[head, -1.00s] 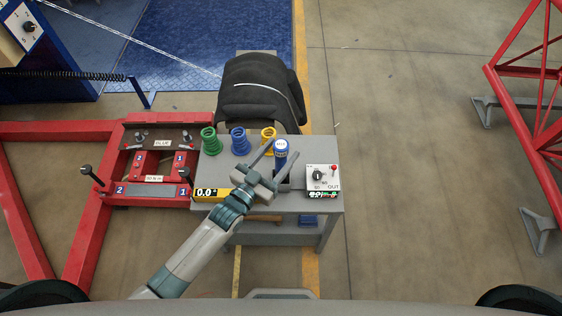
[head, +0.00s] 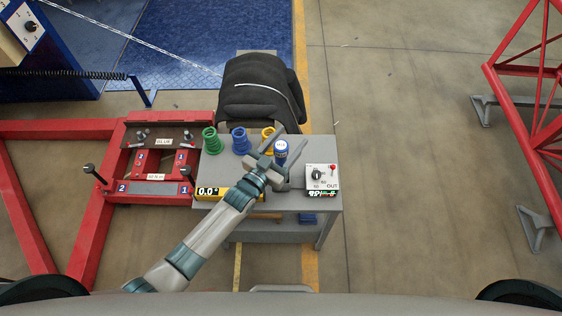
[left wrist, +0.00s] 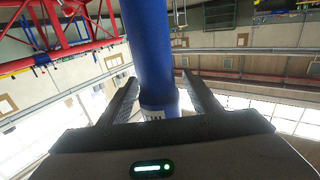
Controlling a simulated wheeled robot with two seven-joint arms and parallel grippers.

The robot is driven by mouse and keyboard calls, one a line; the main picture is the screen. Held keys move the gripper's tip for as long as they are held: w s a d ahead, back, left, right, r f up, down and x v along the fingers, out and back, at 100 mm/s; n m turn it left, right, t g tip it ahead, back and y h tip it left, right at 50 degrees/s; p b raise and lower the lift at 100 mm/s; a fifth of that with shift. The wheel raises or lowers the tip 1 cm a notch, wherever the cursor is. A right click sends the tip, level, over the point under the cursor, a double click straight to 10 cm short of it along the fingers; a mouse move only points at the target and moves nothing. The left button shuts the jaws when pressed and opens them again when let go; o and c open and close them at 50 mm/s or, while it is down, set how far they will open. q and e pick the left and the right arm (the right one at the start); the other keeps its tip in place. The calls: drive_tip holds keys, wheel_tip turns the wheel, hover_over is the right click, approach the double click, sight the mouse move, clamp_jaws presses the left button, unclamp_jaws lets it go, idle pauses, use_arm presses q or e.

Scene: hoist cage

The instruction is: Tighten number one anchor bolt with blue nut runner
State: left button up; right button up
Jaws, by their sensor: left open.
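The blue nut runner (head: 281,148) stands upright on the grey cart, its round top facing up. My left gripper (head: 290,138) is open, one finger on each side of the tool. In the left wrist view the blue tool body (left wrist: 150,50) rises between the spread fingers, with a gap visible beside it; I cannot tell if either finger touches. The red frame at left carries a dark upright bolt (head: 187,174) near a "1" label and another bolt (head: 92,174) near a "2" label. A plate marked "BLUE" (head: 162,142) lies behind them. My right gripper is out of view.
On the cart (head: 325,207) stand green (head: 212,141), blue (head: 240,141) and yellow (head: 268,135) ring holders, a yellow-black display (head: 208,192) and a white control box (head: 321,177). A black seat-like object (head: 262,90) is behind.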

use_arm(q)
drive_tip(key=shift+c, duration=0.6)
clamp_jaws()
drive_tip(key=shift+r, duration=0.2)
wheel_tip(320, 180, up, 10)
drive_tip(key=b, duration=0.1)
drive_tip(key=shift+b, duration=0.35)
drive_tip(key=shift+f, duration=0.1)
idle(0.4)
